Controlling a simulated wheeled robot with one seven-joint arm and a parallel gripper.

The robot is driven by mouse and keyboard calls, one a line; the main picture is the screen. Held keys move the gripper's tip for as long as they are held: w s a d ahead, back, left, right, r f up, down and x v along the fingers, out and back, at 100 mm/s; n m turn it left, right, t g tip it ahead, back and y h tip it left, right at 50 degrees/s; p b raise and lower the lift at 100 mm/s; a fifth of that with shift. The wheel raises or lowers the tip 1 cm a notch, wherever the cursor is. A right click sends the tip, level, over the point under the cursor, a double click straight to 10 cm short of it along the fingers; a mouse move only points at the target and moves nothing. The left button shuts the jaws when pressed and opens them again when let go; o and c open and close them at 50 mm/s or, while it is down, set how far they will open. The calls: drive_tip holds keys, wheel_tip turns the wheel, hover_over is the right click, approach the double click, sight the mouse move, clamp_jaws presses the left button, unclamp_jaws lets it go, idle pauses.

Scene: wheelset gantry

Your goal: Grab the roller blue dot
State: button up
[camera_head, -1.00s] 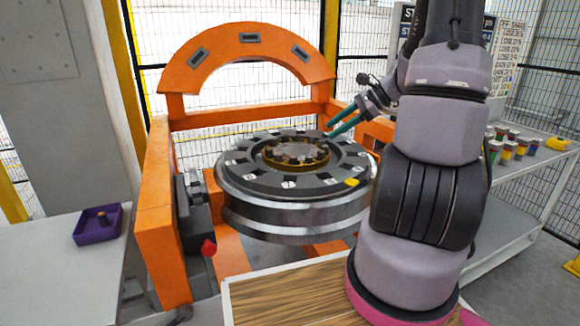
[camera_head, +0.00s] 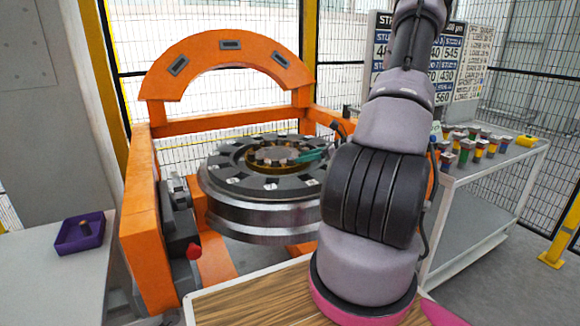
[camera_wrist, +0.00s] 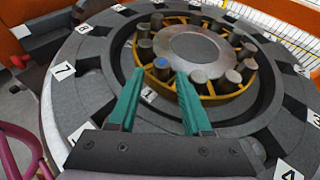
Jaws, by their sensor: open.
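The roller with the blue dot (camera_wrist: 162,68) stands in the yellow ring cage (camera_wrist: 228,93) at the wheelset's centre, in the wrist view. Its top shows the blue dot; other rollers around it have grey-brown tops. My gripper (camera_wrist: 160,82) is open, its two green fingers apart and pointing at this roller from the near side; I cannot tell how high they are above it. In the head view my gripper (camera_head: 312,155) is over the right part of the wheelset (camera_head: 265,215). The blue dot cannot be made out there.
An orange gantry (camera_head: 150,215) surrounds the wheelset, with an arch behind it. A purple tray (camera_head: 80,235) with a small part sits on the left table. A shelf (camera_head: 480,165) on the right holds several coloured pieces and a yellow object (camera_head: 525,141). Numbered slots ring the cage.

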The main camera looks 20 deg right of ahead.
sight(290, 165)
drive_tip(key=x, duration=0.5)
drive_tip(key=shift+w+d, duration=0.1)
drive_tip(key=shift+d, duration=0.1)
clamp_jaws()
